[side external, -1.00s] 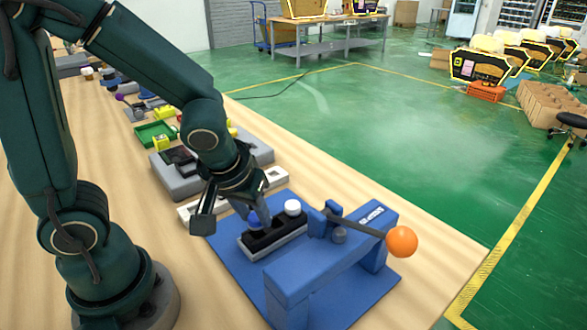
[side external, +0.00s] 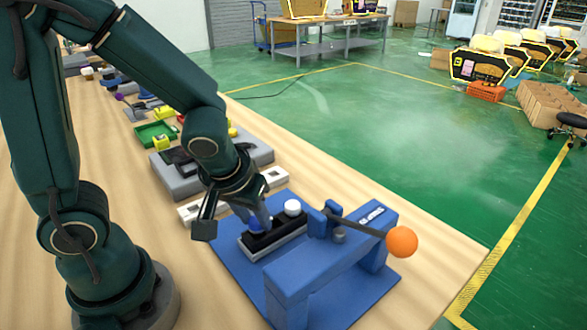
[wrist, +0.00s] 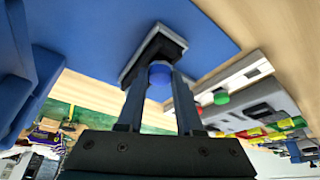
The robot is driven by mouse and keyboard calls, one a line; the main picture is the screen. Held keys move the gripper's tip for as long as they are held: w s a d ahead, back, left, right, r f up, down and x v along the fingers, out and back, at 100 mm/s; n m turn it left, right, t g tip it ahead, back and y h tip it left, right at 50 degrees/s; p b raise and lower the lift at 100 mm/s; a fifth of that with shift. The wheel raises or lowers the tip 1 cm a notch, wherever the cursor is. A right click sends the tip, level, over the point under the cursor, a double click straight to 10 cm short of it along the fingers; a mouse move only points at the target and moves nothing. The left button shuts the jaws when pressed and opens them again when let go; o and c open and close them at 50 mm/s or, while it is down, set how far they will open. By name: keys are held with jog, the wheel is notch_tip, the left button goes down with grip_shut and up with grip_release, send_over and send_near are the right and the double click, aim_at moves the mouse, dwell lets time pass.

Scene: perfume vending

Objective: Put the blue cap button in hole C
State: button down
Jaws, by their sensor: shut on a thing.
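My gripper (side external: 258,218) is shut on the blue cap button (side external: 254,227), low over the left part of a black block in a light frame (side external: 272,238). In the wrist view the blue cap (wrist: 160,82) sits between the two fingers of my gripper (wrist: 159,92), in front of the black block (wrist: 155,45). A white cap (side external: 292,207) stands at the block's far right end. I cannot read any hole letters, and the cap's lower end is hidden, so I cannot tell whether it is in a hole.
The block lies on a blue base plate (side external: 226,262). A blue press frame (side external: 318,268) with a lever and orange ball (side external: 401,242) stands to its right. White blocks (side external: 276,177) and a grey fixture (side external: 180,184) lie behind. Bare table is at the left front.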

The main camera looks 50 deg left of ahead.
jog(key=shift+f, duration=0.3)
dwell(0.5)
grip_release()
dwell(0.3)
jog(key=shift+r, duration=3.5)
jog(key=shift+r, duration=0.1)
jog(key=shift+s+a+r+t, duration=0.1)
jog(key=shift+r+t, duration=0.1)
jog(key=shift+r, duration=0.3)
jog(key=shift+s+a+r+t, duration=0.1)
jog(key=shift+r+t, duration=0.1)
jog(key=shift+r, duration=0.25)
jog(key=s+d+r+m+h, duration=0.1)
jog(key=s+d+m+h, duration=0.1)
jog(key=s+m, duration=0.4)
jog(key=shift+s+d+r+t, duration=0.15)
jog(key=shift+d+r+t, duration=0.1)
jog(key=shift+d+t, duration=0.25)
